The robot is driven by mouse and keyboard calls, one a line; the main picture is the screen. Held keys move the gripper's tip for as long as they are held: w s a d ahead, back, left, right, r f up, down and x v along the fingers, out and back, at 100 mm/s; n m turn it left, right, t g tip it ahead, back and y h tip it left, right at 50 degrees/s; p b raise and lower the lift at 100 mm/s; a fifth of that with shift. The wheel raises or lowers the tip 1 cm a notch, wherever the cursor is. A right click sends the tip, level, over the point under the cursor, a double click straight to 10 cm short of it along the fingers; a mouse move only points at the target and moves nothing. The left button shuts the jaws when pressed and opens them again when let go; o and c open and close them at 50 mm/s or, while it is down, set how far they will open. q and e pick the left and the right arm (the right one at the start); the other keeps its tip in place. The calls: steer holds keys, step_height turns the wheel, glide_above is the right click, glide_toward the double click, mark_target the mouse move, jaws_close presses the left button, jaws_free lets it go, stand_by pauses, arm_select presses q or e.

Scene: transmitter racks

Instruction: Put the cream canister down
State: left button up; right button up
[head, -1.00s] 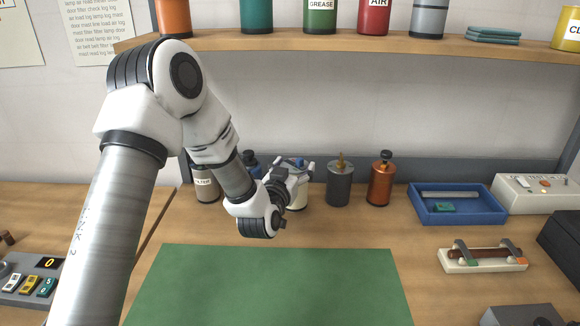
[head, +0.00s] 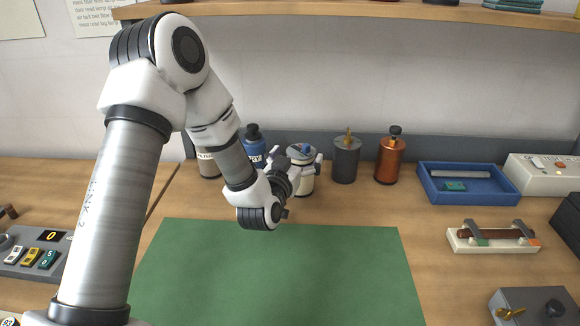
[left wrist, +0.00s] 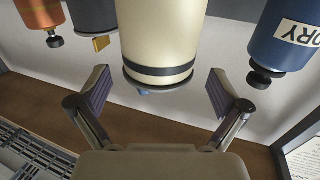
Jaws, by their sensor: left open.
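The cream canister (head: 306,186) stands upright on the bench in the back row, with a dark band and a blue knob on top. My left gripper (head: 300,160) is at its near upper side and partly hides it. In the left wrist view, which is upside down, the canister (left wrist: 162,35) lies ahead of and between the two spread fingers (left wrist: 160,88). A gap shows on each side, so the gripper is open and not holding it. My right gripper is not in view.
A blue bottle (head: 253,146) stands left of the canister. A dark grey canister (head: 345,160) and a copper canister (head: 389,160) stand to its right. A green mat (head: 280,270) in front is clear. A blue tray (head: 468,197) lies at right, and a shelf (head: 400,12) runs above.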

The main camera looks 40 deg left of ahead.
arm_select(q)
steer(key=p+v, duration=0.8)
steer(key=v, duration=0.2)
steer(key=shift+s+p, duration=0.35)
steer(key=shift+w+d, duration=0.1)
